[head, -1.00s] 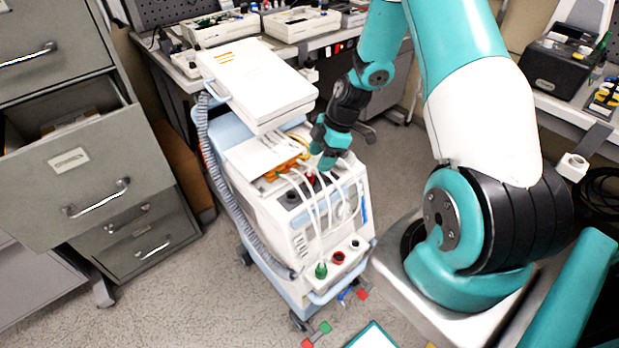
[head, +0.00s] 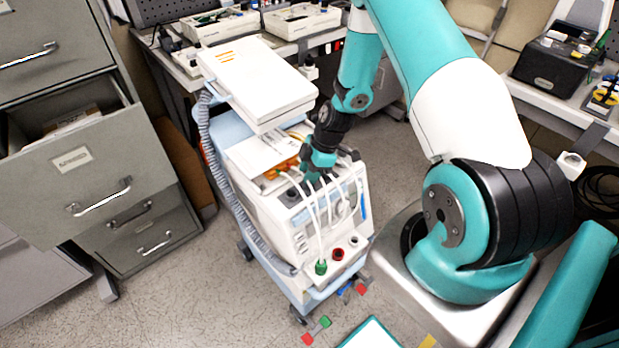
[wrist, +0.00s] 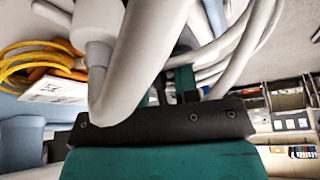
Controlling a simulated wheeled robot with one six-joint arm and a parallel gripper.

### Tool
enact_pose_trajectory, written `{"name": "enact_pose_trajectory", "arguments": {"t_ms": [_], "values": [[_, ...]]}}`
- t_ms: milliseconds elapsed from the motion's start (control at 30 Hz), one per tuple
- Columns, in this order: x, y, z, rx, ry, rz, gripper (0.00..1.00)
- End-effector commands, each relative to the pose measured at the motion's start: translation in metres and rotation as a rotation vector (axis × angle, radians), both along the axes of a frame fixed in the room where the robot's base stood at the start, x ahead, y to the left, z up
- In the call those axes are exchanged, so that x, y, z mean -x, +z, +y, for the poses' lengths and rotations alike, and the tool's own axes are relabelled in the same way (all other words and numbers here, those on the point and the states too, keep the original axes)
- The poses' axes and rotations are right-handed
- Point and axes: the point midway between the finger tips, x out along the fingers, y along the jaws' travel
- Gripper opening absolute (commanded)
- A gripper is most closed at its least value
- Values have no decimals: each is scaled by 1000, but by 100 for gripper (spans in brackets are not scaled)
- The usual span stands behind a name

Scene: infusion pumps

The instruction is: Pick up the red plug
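My gripper (head: 314,182) points down at the top of the white pump unit (head: 285,215), among its white cables. The red plug is not visible now; a red part showed just under the gripper a second ago, and the gripper covers that place. In the wrist view, thick white cables (wrist: 140,65) cross close in front of my gripper's dark and teal parts (wrist: 175,100). I cannot tell whether the fingers are open or shut, or whether they touch the plug.
A red socket (head: 338,254) and a green plug (head: 320,267) are on the unit's front ledge. A raised white panel (head: 258,82) stands behind the gripper. A grey cabinet with an open drawer (head: 85,165) is at the left. Small red and green pieces lie by the floor.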

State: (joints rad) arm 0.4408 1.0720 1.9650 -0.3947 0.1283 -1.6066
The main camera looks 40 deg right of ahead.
Motion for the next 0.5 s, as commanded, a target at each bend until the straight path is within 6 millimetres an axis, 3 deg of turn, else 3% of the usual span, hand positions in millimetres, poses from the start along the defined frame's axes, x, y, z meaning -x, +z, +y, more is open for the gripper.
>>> {"name": "enact_pose_trajectory", "arguments": {"t_ms": [33,100,500], "values": [[0,0,0,0,0,0,11],[0,0,0,0,0,0,0],[-1,10,-1,1,0,-3,0]]}}
